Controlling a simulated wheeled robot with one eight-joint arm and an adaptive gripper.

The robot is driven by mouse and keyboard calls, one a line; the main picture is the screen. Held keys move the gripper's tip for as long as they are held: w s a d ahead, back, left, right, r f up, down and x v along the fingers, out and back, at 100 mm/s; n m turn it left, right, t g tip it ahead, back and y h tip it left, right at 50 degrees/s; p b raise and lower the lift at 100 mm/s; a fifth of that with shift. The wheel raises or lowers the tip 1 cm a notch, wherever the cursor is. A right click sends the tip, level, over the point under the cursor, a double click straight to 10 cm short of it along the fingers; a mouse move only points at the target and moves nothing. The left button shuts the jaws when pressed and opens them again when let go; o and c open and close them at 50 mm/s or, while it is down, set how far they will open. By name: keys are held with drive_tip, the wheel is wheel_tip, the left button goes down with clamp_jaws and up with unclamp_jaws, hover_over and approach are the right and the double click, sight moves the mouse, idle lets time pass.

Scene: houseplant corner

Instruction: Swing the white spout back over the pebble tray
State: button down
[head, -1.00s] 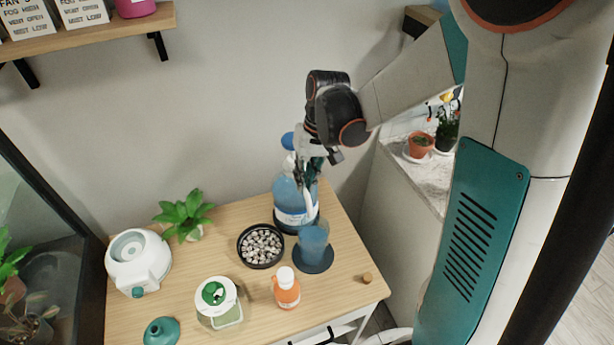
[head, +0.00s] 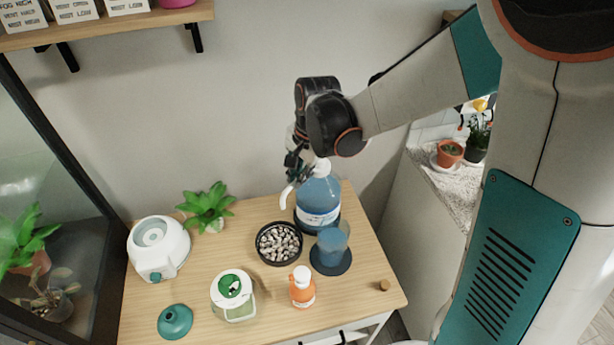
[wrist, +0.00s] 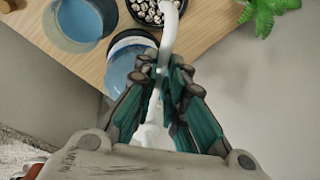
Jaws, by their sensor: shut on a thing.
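The white spout (head: 286,196) sticks out to the left from the top of the big blue bottle (head: 318,205), with its end bent down. My gripper (head: 297,172) is shut on the spout near the bottle's cap; the wrist view shows the spout (wrist: 168,40) between the fingers (wrist: 162,75). The round black pebble tray (head: 259,254) stands on the table left of and in front of the bottle. In the wrist view the spout's outer part overlaps the tray's pebbles (wrist: 147,10). In the head view its tip appears above the tray's back edge.
A blue cup (head: 332,243) stands on a dark coaster (head: 330,268) right of the tray. An orange bottle (head: 302,290), a green-lidded jar (head: 234,300), a teal lid (head: 175,321), a white device (head: 160,245) and a plant (head: 208,203) stand around. A cork (head: 384,285) lies near the right edge.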

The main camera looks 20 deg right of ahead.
drive_tip(key=shift+w+a+m, duration=0.4)
drive_tip(key=shift+w+m, duration=0.15)
drive_tip(key=shift+m, duration=0.25)
drive_tip(key=c, duration=1.7)
unclamp_jaws()
drive_tip(key=shift+w, duration=0.1)
drive_tip(key=shift+o, duration=0.2)
drive_tip(key=shift+r, duration=0.1)
wheel_tip(320, 180, up, 12)
drive_tip(key=s+d, duration=0.1)
drive_tip(key=s, duration=0.1)
drive_tip(key=shift+s, duration=0.2)
drive_tip(key=shift+d, duration=0.1)
drive_tip(key=s+d+f+n+t+b, duration=0.1)
drive_tip(key=s+d+n+t+b, duration=0.1)
drive_tip(key=s+n, duration=0.4)
drive_tip(key=s+d+f+n+t+h+b, duration=0.1)
drive_tip(key=s+d+f+n+t+b, duration=0.1)
drive_tip(key=s+n, duration=0.4)
drive_tip(key=s+d+t, duration=0.1)
drive_tip(key=s+d, duration=0.1)
drive_tip(key=s, duration=0.3)
drive_tip(key=shift+s+d, duration=0.2)
drive_tip(key=shift+d, duration=0.1)
